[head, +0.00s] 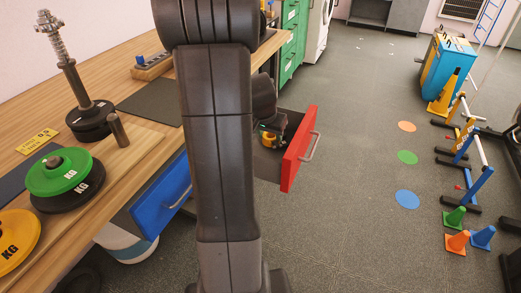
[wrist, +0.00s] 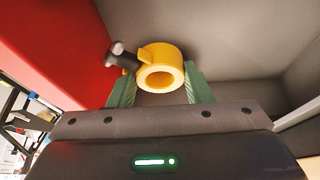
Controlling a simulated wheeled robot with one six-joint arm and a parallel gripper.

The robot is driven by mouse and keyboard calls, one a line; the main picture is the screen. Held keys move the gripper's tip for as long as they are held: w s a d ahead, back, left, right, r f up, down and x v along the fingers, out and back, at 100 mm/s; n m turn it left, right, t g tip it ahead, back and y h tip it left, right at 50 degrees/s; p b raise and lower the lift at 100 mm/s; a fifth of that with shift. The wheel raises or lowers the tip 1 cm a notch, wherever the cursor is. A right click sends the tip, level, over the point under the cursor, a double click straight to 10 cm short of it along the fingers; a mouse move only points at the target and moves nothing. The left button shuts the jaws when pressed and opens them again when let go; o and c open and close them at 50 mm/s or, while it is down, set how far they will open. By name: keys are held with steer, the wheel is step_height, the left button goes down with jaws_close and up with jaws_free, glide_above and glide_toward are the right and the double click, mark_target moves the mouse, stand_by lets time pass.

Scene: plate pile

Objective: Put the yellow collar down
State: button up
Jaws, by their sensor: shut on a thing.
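The yellow collar (wrist: 166,54) is a thick ring with a dark lever sticking out to its left in the wrist view. My gripper (wrist: 159,76) has its two green fingers on either side of the collar and is shut on it. In the head view, the collar (head: 268,138) shows as a small yellow spot inside the open red drawer (head: 300,148). My gripper is low inside that drawer, over its grey interior. I cannot tell whether the collar touches the drawer floor. My arm hides part of the drawer.
A blue drawer (head: 160,196) also stands open under the wooden bench (head: 130,55). The bench holds a green plate (head: 76,176), a yellow plate (head: 12,236) and a dumbbell bar (head: 70,78). The grey floor right of the red drawer is clear, with coloured discs and cones farther off.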

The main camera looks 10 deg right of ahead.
mark_target(268, 145)
steer(key=shift+f+b, duration=0.9)
steer(key=shift+f, duration=2.45)
steer(key=shift+f, duration=0.1)
steer(key=shift+f, duration=0.15)
steer(key=o, duration=1)
steer(key=shift+r, duration=0.25)
steer(key=shift+r, duration=0.35)
steer(key=p+v, duration=0.3)
steer(key=v, duration=0.8)
steer(key=shift+s+a+r, duration=0.1)
steer(key=shift+s+a, duration=0.1)
